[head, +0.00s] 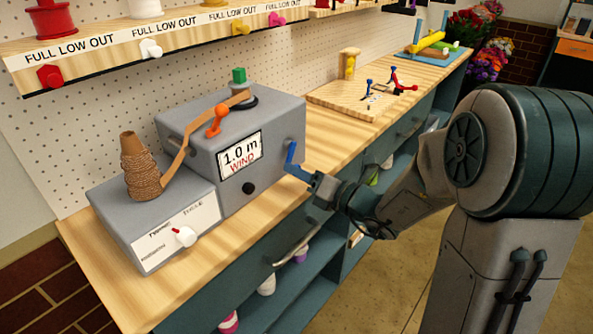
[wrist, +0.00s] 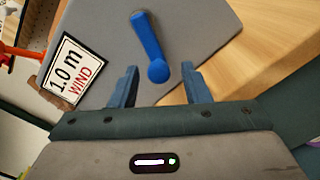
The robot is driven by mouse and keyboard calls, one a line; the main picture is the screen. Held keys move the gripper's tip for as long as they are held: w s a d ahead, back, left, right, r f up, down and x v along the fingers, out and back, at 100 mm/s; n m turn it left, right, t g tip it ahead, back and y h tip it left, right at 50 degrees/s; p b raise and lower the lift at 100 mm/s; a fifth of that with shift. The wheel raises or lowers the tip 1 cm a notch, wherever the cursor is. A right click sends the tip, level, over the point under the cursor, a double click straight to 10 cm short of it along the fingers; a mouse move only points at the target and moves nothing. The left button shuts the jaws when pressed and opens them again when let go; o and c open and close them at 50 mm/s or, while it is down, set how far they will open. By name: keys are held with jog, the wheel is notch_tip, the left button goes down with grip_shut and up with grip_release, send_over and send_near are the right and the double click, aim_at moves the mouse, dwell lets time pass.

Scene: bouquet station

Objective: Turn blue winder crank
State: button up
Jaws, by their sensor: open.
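The blue winder crank (head: 293,161) is on the right face of the grey winder box (head: 190,125). In the wrist view the crank (wrist: 147,38) hangs down from its pivot, with its round knob at the lower end. My gripper (head: 308,178) is beside the crank's lower end. In the wrist view my gripper (wrist: 167,85) is open, one finger on each side of the knob and with a gap to it. Whether the fingers reach around the knob in depth is hard to tell.
The winder's sign (head: 241,153) reads "1.0 m WIND". A lower grey unit (head: 150,225) with a twine cone (head: 140,170) stands left. The wooden counter (head: 335,150) is clear behind my gripper.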

jog(key=v, duration=1.2)
jog(key=shift+s, duration=0.1)
jog(key=s+a+n+g+h+p, duration=0.25)
jog(key=s+n+g, duration=0.35)
jog(key=n, duration=0.4)
jog(key=s+a+n+g+h+p, duration=0.25)
jog(key=s+n+g, duration=0.25)
jog(key=s+n, duration=0.35)
jog(key=d+r+n+t+h+p, duration=0.2)
jog(key=d+r+n+h+p, duration=0.3)
jog(key=d+n+h, duration=0.4)
jog(key=d+r+n, duration=0.1)
jog(key=d+n, duration=0.1)
jog(key=n, duration=0.4)
jog(key=shift+s+r+t, duration=0.2)
jog(key=shift+r+t, duration=0.05)
jog(key=shift+t, duration=0.15)
jog(key=shift+n, duration=0.25)
jog(key=shift+c, duration=0.7)
